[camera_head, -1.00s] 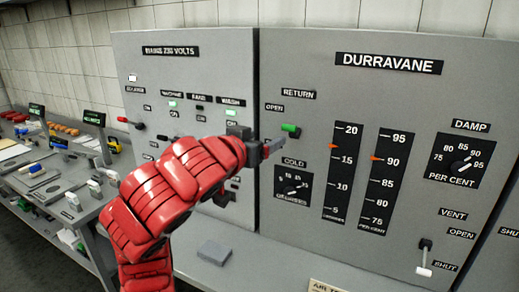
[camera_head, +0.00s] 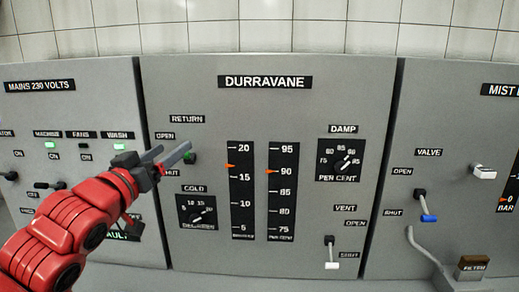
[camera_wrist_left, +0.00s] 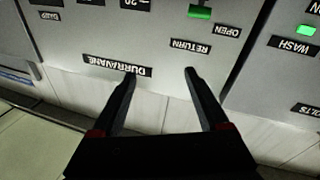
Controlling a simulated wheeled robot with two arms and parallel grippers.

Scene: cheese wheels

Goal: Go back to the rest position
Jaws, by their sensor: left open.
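My left gripper (camera_head: 174,151) is in front of the left part of the DURRAVANE panel (camera_head: 300,105), its two fingers apart with nothing between them. My red left arm comes in from the lower left. My right gripper is in neither view.
The MAINS panel (camera_head: 75,120) stands at left, partly behind my arm. On the right panel are a blue-tipped valve lever (camera_head: 428,218) and a FILTER box (camera_head: 471,267). A white-tipped VENT lever (camera_head: 331,265) sits low on the middle panel. The panel faces stand close ahead.

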